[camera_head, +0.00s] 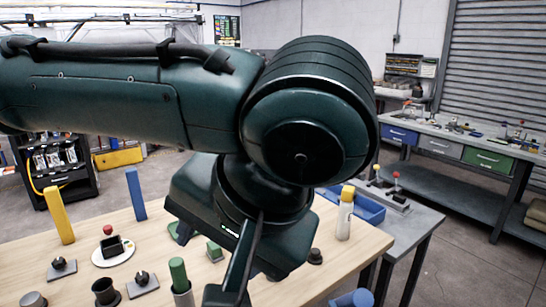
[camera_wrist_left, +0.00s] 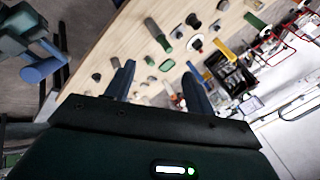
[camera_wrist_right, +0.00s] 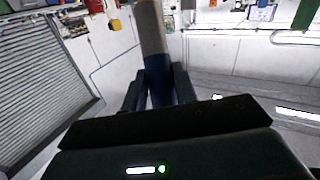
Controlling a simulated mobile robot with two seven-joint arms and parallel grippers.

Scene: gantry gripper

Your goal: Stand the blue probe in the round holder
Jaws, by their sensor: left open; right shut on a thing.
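The blue probe (camera_wrist_right: 161,78) is a cylinder with a blue lower part and a grey upper part. My right gripper (camera_wrist_right: 160,88) is shut on its blue part, with the probe sticking out beyond the fingers. In the left wrist view the probe's blue end (camera_wrist_left: 40,70) shows at the left, off the table. A blue rounded end (camera_head: 355,298) shows at the bottom of the head view. My left gripper (camera_wrist_left: 157,75) is open and empty above the table. A dark, round, open-topped cup (camera_head: 105,292) at front left looks like the round holder; I cannot be sure.
My arm hides the table's middle.

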